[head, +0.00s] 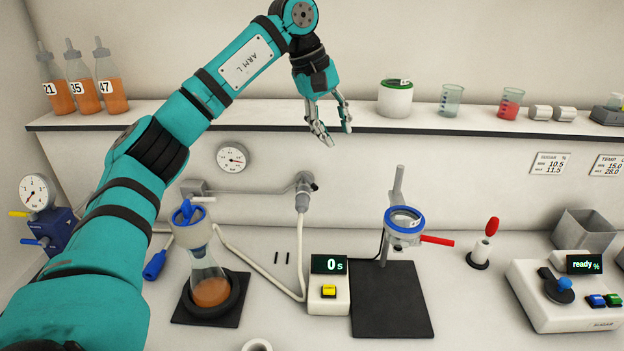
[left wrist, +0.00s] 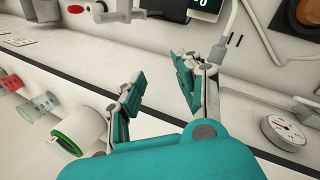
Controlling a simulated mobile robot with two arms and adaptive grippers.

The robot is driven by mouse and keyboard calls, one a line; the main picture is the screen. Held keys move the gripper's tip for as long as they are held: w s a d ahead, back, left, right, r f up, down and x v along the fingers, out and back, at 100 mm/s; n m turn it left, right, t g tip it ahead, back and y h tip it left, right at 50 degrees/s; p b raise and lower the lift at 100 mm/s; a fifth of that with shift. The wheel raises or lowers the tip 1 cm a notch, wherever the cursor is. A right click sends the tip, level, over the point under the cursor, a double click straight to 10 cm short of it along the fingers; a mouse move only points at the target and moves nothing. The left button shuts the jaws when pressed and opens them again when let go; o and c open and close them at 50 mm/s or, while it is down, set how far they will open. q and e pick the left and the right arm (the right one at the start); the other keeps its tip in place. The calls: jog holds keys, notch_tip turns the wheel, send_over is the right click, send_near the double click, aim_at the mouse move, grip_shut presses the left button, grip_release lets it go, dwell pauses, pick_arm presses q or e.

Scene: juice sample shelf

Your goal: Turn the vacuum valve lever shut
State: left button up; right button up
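A grey wall valve (head: 304,184) sits at the end of a thin pipe in the head view. A hose runs from below it to the filter flask (head: 210,285); its small lever is hard to make out. A blue lever-like part (head: 187,211) tops the flask. A blue unit (head: 50,230) at the far left carries a yellow lever (head: 19,214) and a blue lever (head: 35,242). I cannot tell for certain which is the vacuum valve lever. My left gripper (head: 333,134) is open and empty, above the wall valve and apart from it; its fingers also show in the left wrist view (left wrist: 158,80).
A wall shelf (head: 270,115) holds bottles (head: 85,93), a white pot (head: 395,98) and beakers. A round gauge (head: 232,157) hangs below it. A timer (head: 329,290), a stand with a red handle (head: 437,240) and a sugar meter (head: 570,295) stand on the bench.

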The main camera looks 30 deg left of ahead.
pick_arm(q)
notch_tip(320, 180, up, 3)
jog(key=y, duration=0.2)
send_over(314, 185)
jog(key=s+a, duration=0.2)
jog(key=s, duration=0.1)
jog(key=shift+g, duration=0.4)
jog(key=f, duration=0.5)
jog(key=w+d+f+p, duration=0.1)
jog(key=f, duration=0.4)
jog(key=w+f, duration=0.1)
jog(key=f, duration=0.4)
jog(key=shift+w+d+f, duration=0.2)
jog(key=shift+w+d, duration=0.05)
jog(key=shift+d, duration=0.1)
jog(key=shift+w+f, duration=0.1)
jog(key=shift+f, duration=0.65)
jog(key=shift+c, duration=0.4)
grip_shut()
